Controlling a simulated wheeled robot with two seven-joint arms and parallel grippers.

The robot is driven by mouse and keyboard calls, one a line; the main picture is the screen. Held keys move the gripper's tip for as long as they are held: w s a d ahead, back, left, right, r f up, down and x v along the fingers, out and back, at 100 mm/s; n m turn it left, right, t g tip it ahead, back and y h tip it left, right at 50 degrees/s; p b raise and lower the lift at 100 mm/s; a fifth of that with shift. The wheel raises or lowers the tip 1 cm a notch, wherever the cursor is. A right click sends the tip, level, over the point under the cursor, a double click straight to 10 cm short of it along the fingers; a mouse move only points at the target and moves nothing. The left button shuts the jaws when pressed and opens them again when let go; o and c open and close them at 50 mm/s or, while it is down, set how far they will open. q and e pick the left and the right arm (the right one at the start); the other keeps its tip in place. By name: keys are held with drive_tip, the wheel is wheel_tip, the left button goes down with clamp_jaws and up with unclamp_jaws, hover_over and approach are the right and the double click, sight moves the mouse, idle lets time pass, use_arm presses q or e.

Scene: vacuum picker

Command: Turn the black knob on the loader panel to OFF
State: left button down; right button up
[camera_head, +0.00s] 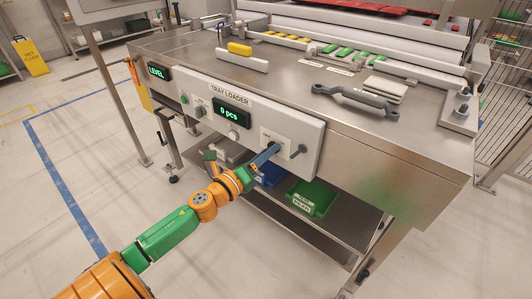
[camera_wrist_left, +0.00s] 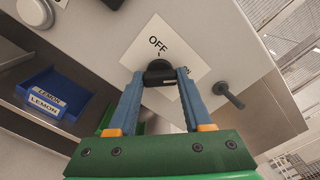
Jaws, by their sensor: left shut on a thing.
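The loader panel (camera_head: 308,132) is the pale front of the steel machine, marked TRAY LOADER. In the left wrist view the black knob (camera_wrist_left: 160,70) sits on a white label (camera_wrist_left: 192,58) with OFF printed above it. A second word right of the knob is partly covered by a finger. My left gripper (camera_head: 274,150) reaches the panel, its two blue fingers (camera_wrist_left: 158,78) shut on the knob from either side. I cannot tell which way the knob points. In the head view the knob is hidden behind the fingers. My right gripper is in neither view.
A dark peg-like lever (camera_head: 298,151) sticks out just right of the knob, also seen in the left wrist view (camera_wrist_left: 229,95). A green bin (camera_head: 312,197) and a blue bin (camera_wrist_left: 52,95) stand below the panel. A grey handle-shaped tool (camera_head: 352,99) lies on the machine top.

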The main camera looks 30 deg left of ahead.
use_arm(q)
drive_tip(key=shift+n+p, duration=3.85)
drive_tip(key=shift+n, duration=4.85)
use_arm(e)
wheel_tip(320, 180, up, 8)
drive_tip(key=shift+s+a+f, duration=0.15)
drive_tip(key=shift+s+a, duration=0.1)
use_arm(q)
drive_tip(key=shift+n, duration=0.3)
drive_tip(key=shift+c, duration=1.6)
unclamp_jaws()
